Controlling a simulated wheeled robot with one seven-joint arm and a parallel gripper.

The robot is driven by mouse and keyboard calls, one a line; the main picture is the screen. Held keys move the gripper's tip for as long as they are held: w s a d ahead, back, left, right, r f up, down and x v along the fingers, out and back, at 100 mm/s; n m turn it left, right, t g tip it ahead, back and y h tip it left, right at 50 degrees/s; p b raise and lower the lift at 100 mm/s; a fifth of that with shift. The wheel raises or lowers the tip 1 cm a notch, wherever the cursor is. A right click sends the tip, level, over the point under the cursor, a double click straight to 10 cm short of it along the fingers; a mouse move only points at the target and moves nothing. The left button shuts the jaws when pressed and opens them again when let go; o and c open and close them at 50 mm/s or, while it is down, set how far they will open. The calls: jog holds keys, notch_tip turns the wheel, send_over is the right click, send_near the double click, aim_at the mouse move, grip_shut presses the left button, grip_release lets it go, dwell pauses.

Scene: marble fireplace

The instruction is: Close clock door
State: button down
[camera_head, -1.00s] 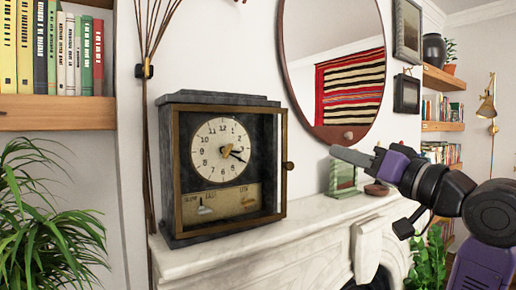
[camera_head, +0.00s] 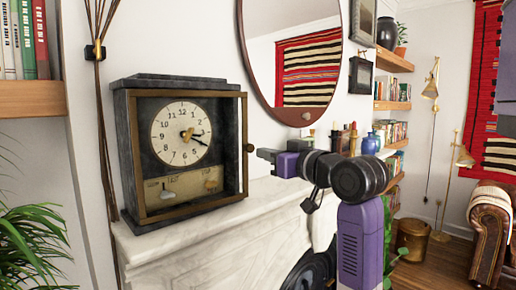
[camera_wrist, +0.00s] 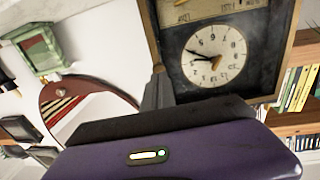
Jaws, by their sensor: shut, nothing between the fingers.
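The clock (camera_head: 122,150) is a dark grey stone-like case with a white dial, standing on the mantel. Its glazed door (camera_head: 245,120) has a brass-brown frame and a small round knob (camera_head: 249,148) on the right edge. That edge seems to stand slightly out from the case; I cannot tell the exact gap. My gripper (camera_head: 262,154) is shut and empty, just right of the knob; contact is unclear. In the wrist view the clock (camera_wrist: 262,80) appears upside down, with my gripper's dark finger (camera_wrist: 157,88) beside the door frame.
The white marble mantel (camera_head: 180,245) runs below the clock and my arm. A round mirror (camera_head: 300,115) hangs behind my gripper. Candles and blue jars (camera_head: 370,143) stand to the right on the mantel side. A plant (camera_head: 35,235) is at the lower left.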

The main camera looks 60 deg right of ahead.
aim_at(252, 148)
jog(key=shift+p+x, duration=0.4)
jog(key=shift+x, duration=1.45)
jog(key=shift+d, duration=0.1)
jog(key=w, duration=0.1)
jog(key=w+d, duration=0.1)
jog(key=w+y, duration=0.1)
jog(key=shift+w+d+n, duration=0.1)
jog(key=shift+d+n, duration=0.3)
jog(key=shift+r, duration=0.1)
jog(key=shift+w, duration=0.1)
jog(key=shift+a, duration=0.1)
